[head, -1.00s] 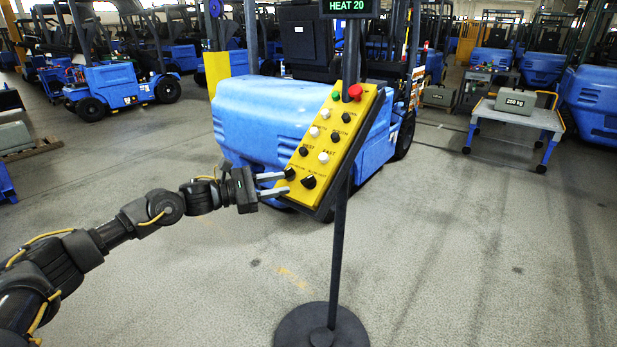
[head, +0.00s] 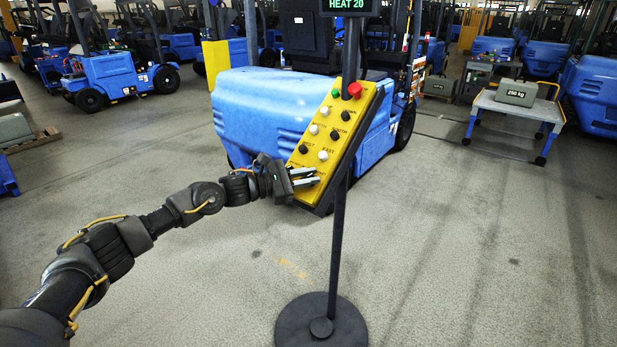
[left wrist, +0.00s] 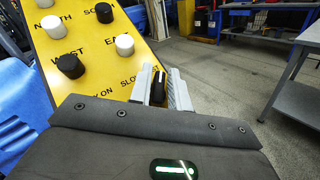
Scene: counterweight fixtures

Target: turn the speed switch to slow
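The yellow control box (head: 325,130) hangs tilted on a dark stand, with push buttons and knobs on its face. My left gripper (head: 318,174) is at the box's lower end. In the left wrist view, its two light fingers (left wrist: 160,88) stand on either side of a black knob, the speed switch (left wrist: 158,86), with no clear gap showing. "SLOW" is printed to the knob's upper left; the label on its right is mostly covered by a finger. The knob carries a pale mark; its exact setting is hard to tell. My right gripper is not in view.
The stand's pole (head: 338,250) rises from a round base (head: 320,325). A blue forklift (head: 262,112) is close behind the box. A cart (head: 515,113) with a 250 kg weight (head: 516,93) stands at the right. The floor in front is clear.

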